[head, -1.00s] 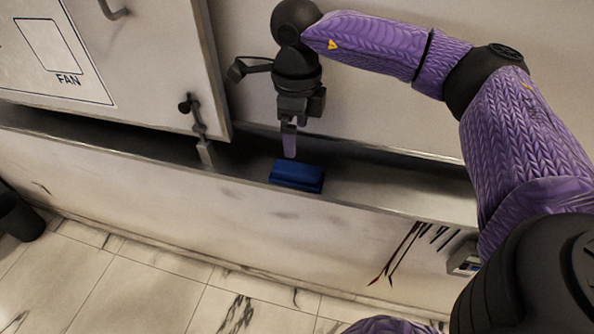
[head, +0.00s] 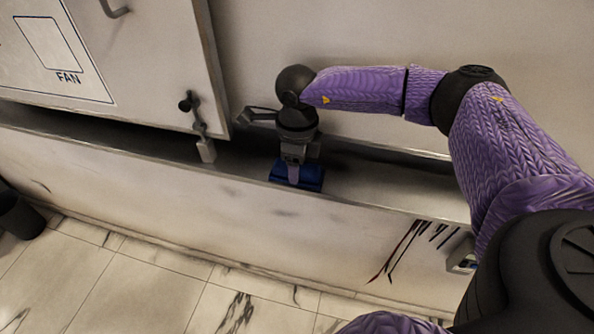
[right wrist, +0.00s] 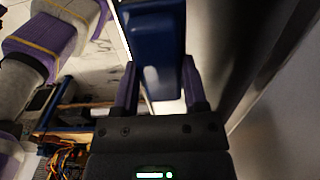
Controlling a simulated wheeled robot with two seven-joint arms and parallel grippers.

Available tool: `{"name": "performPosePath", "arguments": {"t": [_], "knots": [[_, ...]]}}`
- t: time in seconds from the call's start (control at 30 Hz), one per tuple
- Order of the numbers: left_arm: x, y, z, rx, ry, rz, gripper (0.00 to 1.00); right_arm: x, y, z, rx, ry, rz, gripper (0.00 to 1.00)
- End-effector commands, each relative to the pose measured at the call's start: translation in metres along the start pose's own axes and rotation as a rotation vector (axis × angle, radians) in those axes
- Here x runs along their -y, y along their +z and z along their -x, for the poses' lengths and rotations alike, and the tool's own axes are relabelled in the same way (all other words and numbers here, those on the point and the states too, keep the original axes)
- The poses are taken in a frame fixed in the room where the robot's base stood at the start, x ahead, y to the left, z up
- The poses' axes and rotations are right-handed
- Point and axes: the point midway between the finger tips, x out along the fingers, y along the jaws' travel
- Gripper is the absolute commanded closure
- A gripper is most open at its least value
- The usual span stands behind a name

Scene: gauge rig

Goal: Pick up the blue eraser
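The blue eraser (head: 312,183) lies on the narrow metal ledge along the wall. In the head view my right gripper (head: 294,176) points down at it and covers part of it. In the right wrist view the eraser (right wrist: 155,45) shows between and beyond the two purple fingers (right wrist: 161,82). A thin bright gap shows beside the left finger, so the right gripper looks open around the eraser. Whether the right finger touches it is unclear. My left gripper is not in view.
A grey cabinet door marked FAN (head: 110,60) with a latch (head: 198,130) stands left of my gripper, above the ledge (head: 385,190). The ledge is bare to the right of the eraser. Dark tools (head: 405,245) hang on its front at the right.

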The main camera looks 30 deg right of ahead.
Motion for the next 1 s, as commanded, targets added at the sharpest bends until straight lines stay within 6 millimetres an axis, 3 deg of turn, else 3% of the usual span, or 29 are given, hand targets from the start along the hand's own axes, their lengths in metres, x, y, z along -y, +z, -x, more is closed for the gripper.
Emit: {"name": "performPosePath", "arguments": {"t": [0.03, 0.2, 0.47, 0.8, 1.0], "knots": [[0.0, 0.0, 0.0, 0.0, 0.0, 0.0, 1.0, 0.0, 0.0, 0.0, 0.0, 0.0, 0.0, 0.66], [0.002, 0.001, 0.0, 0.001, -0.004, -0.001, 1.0, 0.0, 0.0, 0.0, 0.0, 0.0, 0.0, 1.0], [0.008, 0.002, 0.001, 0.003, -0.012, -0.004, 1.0, 0.0, 0.001, 0.006, 0.003, -0.001, 0.0, 1.0], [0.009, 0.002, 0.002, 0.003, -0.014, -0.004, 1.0, 0.001, 0.001, 0.087, 0.003, -0.002, 0.0, 1.0], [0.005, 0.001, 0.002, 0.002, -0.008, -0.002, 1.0, 0.0, 0.0, 0.101, 0.001, 0.0, 0.001, 1.0]]}}
